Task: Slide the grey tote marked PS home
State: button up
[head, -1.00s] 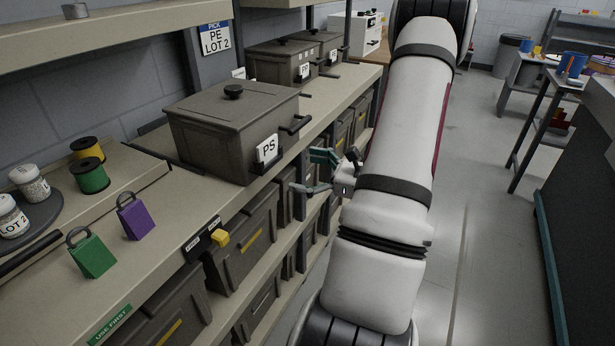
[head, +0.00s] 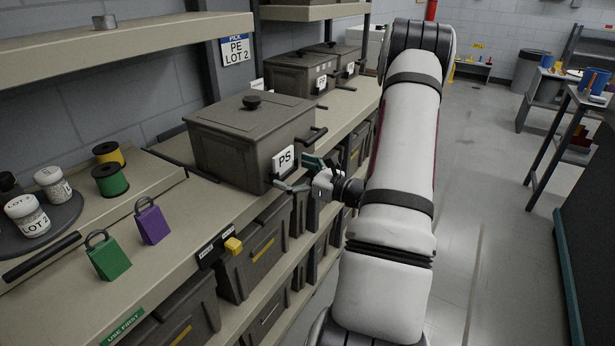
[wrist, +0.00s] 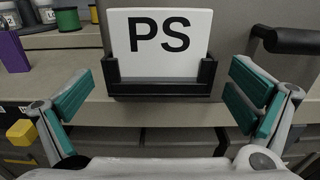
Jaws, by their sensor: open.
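The grey tote marked PS (head: 235,155) is a lidded box with a round black knob on top.
Green (head: 109,256) and purple (head: 151,221) padlock-shaped blocks, spools and white jars stand left on the shelf. A yellow block (head: 233,246) juts from the shelf edge. More totes stand behind and below. The aisle floor at right is clear.

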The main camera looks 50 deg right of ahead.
aim_at(268, 163)
jog(key=shift+w+a, duration=0.1)
jog(key=shift+w, duration=0.9)
jog(key=c, duration=1.8)
jog(key=shift+w+a+b, duration=0.15)
jog(key=shift+w+b, duration=0.5)
jog(key=shift+w, duration=0.85)
jog(key=shift+w+a+b, duration=0.1)
jog(key=shift+w+b, duration=0.55)
jog(key=shift+w, duration=0.85)
jog(key=shift+w+a+b, duration=0.15)
jog(key=shift+w+b, duration=0.55)
jog(key=shift+w, duration=0.8)
jog(key=shift+w+a+b, duration=0.1)
jog(key=shift+w+b, duration=0.55)
jog(key=shift+w, duration=0.8)
jog(key=shift+w+a+b, duration=0.15)
jog(key=shift+w+b, duration=0.55)
jog(key=shift+w, duration=0.8)
jog(key=shift+w+a+b, duration=0.1)
jog(key=shift+w+b, duration=0.55)
jog(key=shift+w, duration=0.85)
